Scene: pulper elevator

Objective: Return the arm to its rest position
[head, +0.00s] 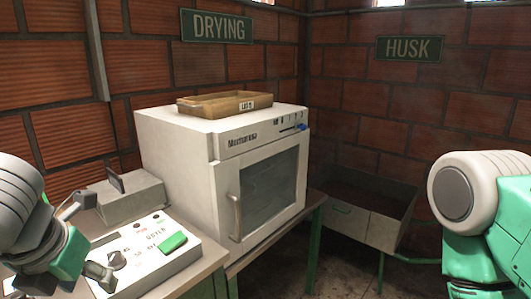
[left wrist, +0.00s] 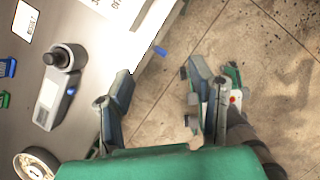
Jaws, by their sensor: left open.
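My left gripper (head: 95,238) is at the lower left of the head view, in front of the white control panel (head: 150,255). Its fingers are spread and nothing is between them. In the left wrist view my left gripper (left wrist: 158,85) shows two parted fingers with tiled floor and a table edge beyond. My right arm (head: 480,215) shows at the right of the head view as a white and green link. My right gripper is outside both views.
A white drying oven (head: 180,150), door shut, bears a wooden tray (head: 225,104). A grey box (head: 130,197) stands beside it. A metal bin (head: 365,205) is in the corner under the HUSK sign (head: 409,49). A black-knobbed device (left wrist: 58,85) lies on the table in the wrist view.

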